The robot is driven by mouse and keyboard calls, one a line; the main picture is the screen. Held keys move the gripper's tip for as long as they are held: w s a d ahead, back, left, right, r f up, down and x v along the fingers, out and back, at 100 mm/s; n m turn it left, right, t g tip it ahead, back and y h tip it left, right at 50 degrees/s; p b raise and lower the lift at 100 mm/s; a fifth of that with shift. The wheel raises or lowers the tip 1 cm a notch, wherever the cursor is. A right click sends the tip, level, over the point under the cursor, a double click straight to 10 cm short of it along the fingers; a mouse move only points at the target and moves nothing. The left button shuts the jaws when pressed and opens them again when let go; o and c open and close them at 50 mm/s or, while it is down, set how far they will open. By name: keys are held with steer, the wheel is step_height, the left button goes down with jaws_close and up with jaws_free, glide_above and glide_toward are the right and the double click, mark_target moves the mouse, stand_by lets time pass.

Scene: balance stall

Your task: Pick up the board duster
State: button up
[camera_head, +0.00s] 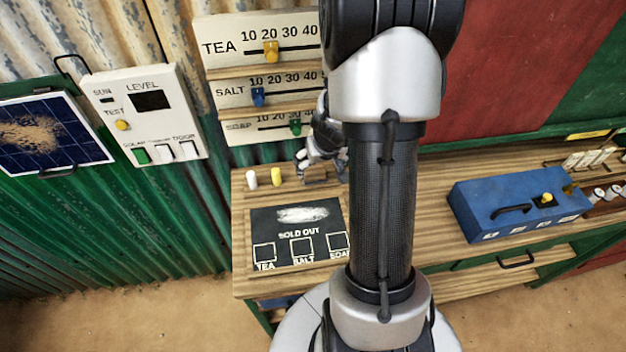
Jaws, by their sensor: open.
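My gripper (321,176) is open and points down over the back of the wooden counter, just behind the chalkboard. A small dark-and-brown block (316,181), which looks like the board duster, sits between or right beside the fingertips. The fingers and my arm cover much of it, and I cannot tell whether they touch it. The chalkboard (297,222) lies on the counter, reads "SOLD OUT", has a white chalk smear, and shows boxes labelled TEA, SALT and SOAP.
A white chalk (251,178) and a yellow chalk (277,176) stand left of my gripper. Slider panels (262,62) for TEA, SALT and SOAP rise close behind. A blue box (518,207) with a handle sits on the right. My arm hides the counter's middle.

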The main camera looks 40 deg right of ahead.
mark_target(315, 173)
steer(key=x, duration=0.2)
steer(key=shift+w+f+b, duration=0.15)
steer(key=shift+f+b, duration=0.05)
steer(key=shift+b, duration=0.2)
steer(key=b+x, duration=0.2)
steer(key=x, duration=0.2)
steer(key=shift+w+a+f+b, duration=0.1)
steer(key=shift+a+f+b, duration=0.2)
steer(key=shift+a+b, duration=0.1)
steer(key=shift+w+d+f, duration=0.15)
steer(key=shift+d+f, duration=0.05)
steer(key=c, duration=1.1)
steer(key=shift+r, duration=0.1)
steer(key=shift+c, duration=0.2)
